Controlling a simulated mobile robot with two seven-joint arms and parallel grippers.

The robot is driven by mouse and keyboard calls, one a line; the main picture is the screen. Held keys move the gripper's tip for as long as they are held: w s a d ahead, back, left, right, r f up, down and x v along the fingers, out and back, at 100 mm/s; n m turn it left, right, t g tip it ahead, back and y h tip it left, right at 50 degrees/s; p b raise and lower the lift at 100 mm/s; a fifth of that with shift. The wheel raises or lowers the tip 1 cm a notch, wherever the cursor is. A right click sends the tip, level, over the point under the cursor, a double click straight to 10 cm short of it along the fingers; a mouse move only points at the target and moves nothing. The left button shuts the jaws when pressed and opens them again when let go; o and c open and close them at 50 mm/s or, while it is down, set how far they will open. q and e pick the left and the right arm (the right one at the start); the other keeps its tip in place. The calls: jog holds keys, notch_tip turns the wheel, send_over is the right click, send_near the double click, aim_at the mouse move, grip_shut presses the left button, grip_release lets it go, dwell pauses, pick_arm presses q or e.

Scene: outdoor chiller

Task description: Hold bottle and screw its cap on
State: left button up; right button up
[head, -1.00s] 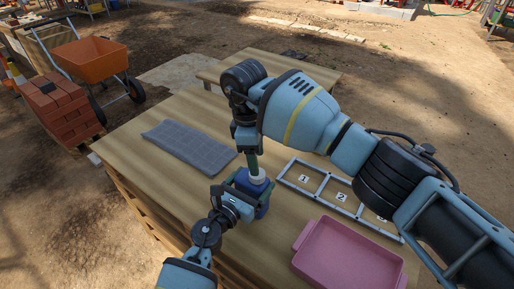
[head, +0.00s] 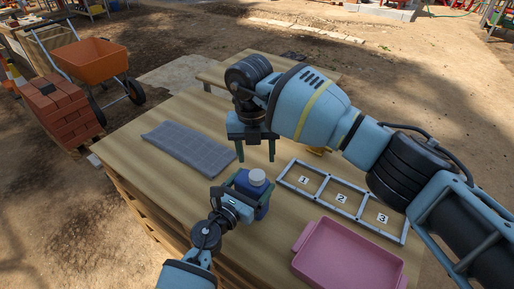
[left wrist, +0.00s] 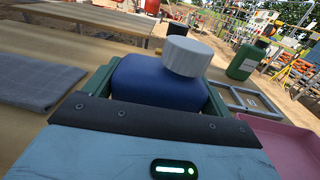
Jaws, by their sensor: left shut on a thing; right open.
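A blue bottle (head: 263,209) stands on the wooden table with a white cap (head: 257,176) on its top. My left gripper (head: 250,186) is shut around the bottle's body. In the left wrist view the bottle (left wrist: 150,85) sits between the green fingers, and the ribbed white cap (left wrist: 187,52) sits on its neck; I cannot tell how tightly it is on. My right gripper (head: 256,160) is open and empty just above the cap, fingers pointing down, apart from it.
A grey cloth (head: 190,146) lies at the left. A frame with numbered compartments (head: 329,203) and a pink tray (head: 350,257) lie to the right. A green bottle (left wrist: 245,60) shows in the left wrist view. Bare table lies between the cloth and my left gripper.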

aim_at(257, 175)
jog(key=n, duration=0.6)
jog(key=shift+r+n, duration=0.25)
jog(key=shift+n, duration=0.15)
jog(key=n, duration=0.6)
jog(key=shift+r, duration=0.15)
jog(key=n, duration=0.7)
jog(key=shift+s+d+r+y, duration=0.1)
jog(key=shift+s+r+y, duration=0.1)
jog(key=shift+y, duration=0.1)
jog(key=n, duration=0.5)
jog(key=shift+r, duration=0.15)
jog(key=shift+f, duration=4.05)
